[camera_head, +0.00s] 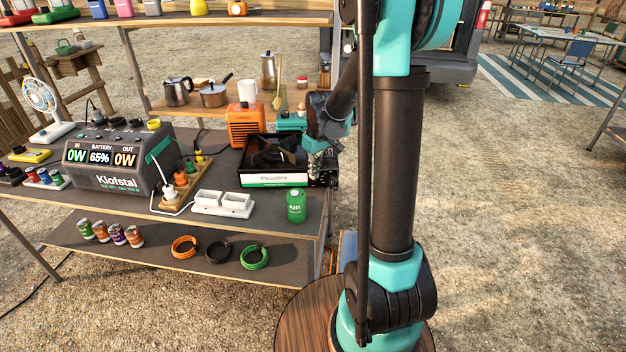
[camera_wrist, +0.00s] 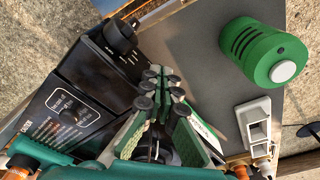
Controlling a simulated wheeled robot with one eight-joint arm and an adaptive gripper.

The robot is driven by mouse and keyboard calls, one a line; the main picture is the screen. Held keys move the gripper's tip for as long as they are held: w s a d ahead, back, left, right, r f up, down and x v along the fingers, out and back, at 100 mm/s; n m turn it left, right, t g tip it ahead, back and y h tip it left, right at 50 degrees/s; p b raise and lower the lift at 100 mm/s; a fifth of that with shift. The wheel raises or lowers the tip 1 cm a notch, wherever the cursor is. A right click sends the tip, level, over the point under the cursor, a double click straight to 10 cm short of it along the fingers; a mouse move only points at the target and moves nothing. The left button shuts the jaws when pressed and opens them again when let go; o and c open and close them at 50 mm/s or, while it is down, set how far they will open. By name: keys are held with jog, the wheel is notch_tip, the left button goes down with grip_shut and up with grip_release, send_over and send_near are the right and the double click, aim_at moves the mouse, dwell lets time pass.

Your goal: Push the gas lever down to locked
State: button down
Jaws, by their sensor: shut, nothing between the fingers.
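A black portable stove (camera_head: 272,160) with a white "Parolata" front strip stands on the work table. My gripper (camera_head: 317,170) is at its right end in the head view, pointing down. In the wrist view my gripper (camera_wrist: 160,98) is shut and empty. Contact with the stove cannot be made out.
An orange heater (camera_head: 244,125) stands behind the stove. A power station (camera_head: 115,158) fills the left.

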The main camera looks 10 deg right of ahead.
notch_tip(320, 180, down, 2)
jog(key=shift+f, duration=0.1)
jog(key=shift+s+d+r, duration=0.3)
jog(key=shift+s+d, duration=0.1)
jog(key=shift+s, duration=0.3)
jog(key=shift+s+d+r, duration=0.25)
jog(key=shift+s+d, duration=0.15)
jog(key=shift+s, duration=0.25)
notch_tip(320, 180, up, 12)
jog(key=s, duration=0.1)
jog(key=shift+d, duration=0.3)
jog(key=s+d+f+m+t, duration=0.1)
jog(key=s+f+m, duration=0.2)
jog(key=s+f, duration=0.3)
jog(key=s+d+f+m+t, duration=0.1)
jog(key=s+f, duration=0.5)
jog(key=s, duration=0.7)
jog(key=shift+d+m+t+h, duration=0.15)
jog(key=shift+m+t+h, duration=0.15)
jog(key=shift+m+t, duration=0.55)
